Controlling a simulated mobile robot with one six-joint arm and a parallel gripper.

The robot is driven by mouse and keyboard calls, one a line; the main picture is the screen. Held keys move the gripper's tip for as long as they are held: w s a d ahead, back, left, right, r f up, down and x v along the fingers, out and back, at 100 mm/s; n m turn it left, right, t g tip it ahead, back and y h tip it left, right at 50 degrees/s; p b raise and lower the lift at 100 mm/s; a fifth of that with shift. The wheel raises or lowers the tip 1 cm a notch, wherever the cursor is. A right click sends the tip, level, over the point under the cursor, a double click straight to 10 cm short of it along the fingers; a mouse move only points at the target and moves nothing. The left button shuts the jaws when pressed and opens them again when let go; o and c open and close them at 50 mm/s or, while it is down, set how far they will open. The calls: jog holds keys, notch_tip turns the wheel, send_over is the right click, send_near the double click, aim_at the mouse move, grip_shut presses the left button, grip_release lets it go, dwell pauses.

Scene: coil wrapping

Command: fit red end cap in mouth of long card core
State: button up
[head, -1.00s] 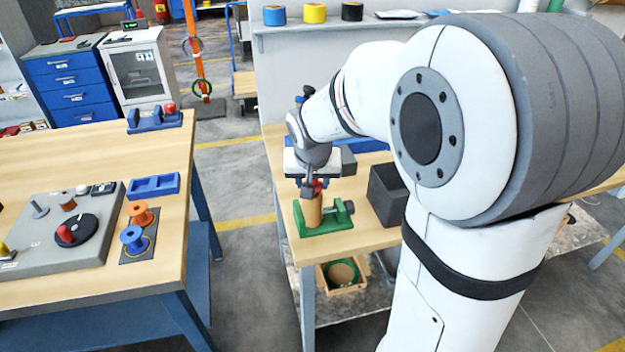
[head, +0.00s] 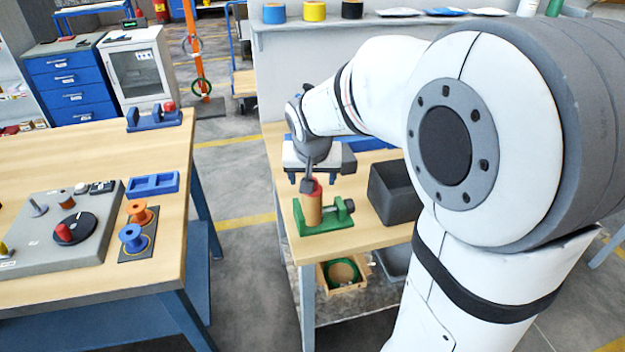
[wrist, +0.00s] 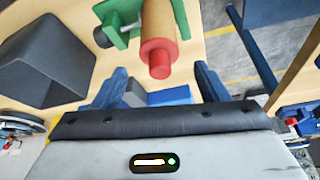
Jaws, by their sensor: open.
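The long card core (head: 313,212) stands upright in a green clamp (head: 329,224) on the right-hand bench. The red end cap (head: 314,189) sits at the core's top mouth; in the wrist view the red cap (wrist: 159,62) shows its flange against the end of the brown core (wrist: 158,20), with its knob toward me. I see no clear gap between them. My gripper (head: 308,180) is just above and behind the cap. In the wrist view my gripper (wrist: 156,90) has its blue fingers spread wide, empty, apart from the cap.
A dark open bin (head: 392,194) stands right of the clamp. Blue blocks (wrist: 160,96) lie on the bench beyond the fingers. A shelf below holds a wooden box (head: 343,274). The left bench (head: 60,164) carries a grey board and spools, with a floor gap between benches.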

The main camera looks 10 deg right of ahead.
jog(key=v, duration=0.5)
jog(key=shift+s+r, duration=0.1)
jog(key=shift+r, duration=0.2)
jog(key=shift+s, duration=0.1)
